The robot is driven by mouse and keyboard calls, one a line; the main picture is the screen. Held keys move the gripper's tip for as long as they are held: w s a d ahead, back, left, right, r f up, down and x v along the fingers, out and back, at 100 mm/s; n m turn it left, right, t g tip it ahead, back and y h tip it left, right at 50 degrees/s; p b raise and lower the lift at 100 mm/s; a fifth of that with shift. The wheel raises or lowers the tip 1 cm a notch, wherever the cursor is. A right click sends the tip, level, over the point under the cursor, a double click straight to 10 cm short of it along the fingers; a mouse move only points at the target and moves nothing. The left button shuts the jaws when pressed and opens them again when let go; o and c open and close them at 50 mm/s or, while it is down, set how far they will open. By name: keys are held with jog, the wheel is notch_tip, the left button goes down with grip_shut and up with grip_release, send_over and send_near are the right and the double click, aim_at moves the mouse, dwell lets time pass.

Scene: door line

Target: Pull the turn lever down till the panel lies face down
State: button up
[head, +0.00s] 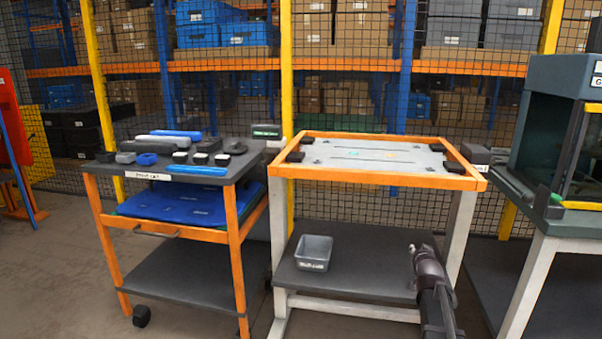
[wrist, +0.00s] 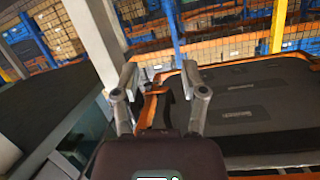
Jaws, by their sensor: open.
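The panel (head: 385,155) is a grey board lying flat inside an orange frame on a pale-legged stand. Small pads and marks show on its upward face. A dark block (head: 475,154) sits at the frame's right end; I cannot tell whether it is the turn lever. My gripper (head: 420,249) is below the frame's right part, in front of the stand. In the wrist view my gripper (wrist: 160,72) is open with nothing held. An orange and dark piece (wrist: 153,106) shows between its fingers, perhaps the lever or frame end. A dark grey board (wrist: 255,105) fills the right.
A grey bin (head: 314,253) stands on the stand's lower shelf (head: 345,290). An orange cart (head: 240,260) with tools is on the left. A bench with a glazed cabinet (head: 565,130) is close on the right. A mesh fence and racks stand behind.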

jog(key=s+a+f+n+g+y, duration=0.1)
jog(key=s+a+f+n+g, duration=0.1)
jog(key=s+a+f+g, duration=0.45)
jog(key=s+a+f+n+g+y+p, duration=0.1)
jog(key=s+a+f+n+g+y, duration=0.15)
jog(key=s+a, duration=0.85)
jog(key=s+a+f+n+g, duration=0.1)
jog(key=s+a+f+g, duration=0.3)
jog(key=s, duration=0.9)
notch_tip(320, 180, up, 35)
jog(key=g+p, duration=0.1)
jog(key=p, duration=3.3)
jog(key=shift+a+p, duration=0.2)
jog(key=shift+p, duration=0.15)
